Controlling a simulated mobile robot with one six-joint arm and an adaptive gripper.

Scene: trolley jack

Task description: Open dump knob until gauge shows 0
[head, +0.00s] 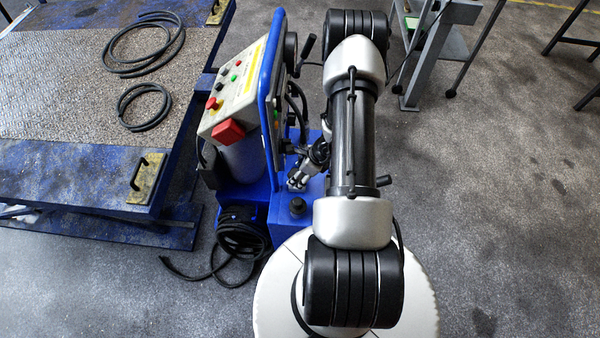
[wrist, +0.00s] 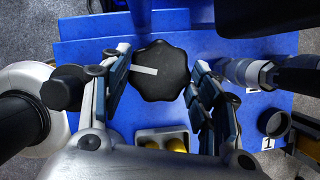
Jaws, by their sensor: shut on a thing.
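The dump knob (wrist: 161,72) is a black, lobed knob with a white stripe, on the blue unit (wrist: 230,48). In the head view my gripper (head: 299,181) reaches down to the blue unit's top, beneath my arm. The knob cannot be made out there. No gauge face can be read in either view.
A control panel (head: 232,88) with coloured buttons and a red block stands left of my gripper. A black cap (head: 297,206) sits close in front. Black cables (head: 240,240) lie on the floor. A blue platform (head: 85,185) with hoses is at left. Right floor is mostly clear.

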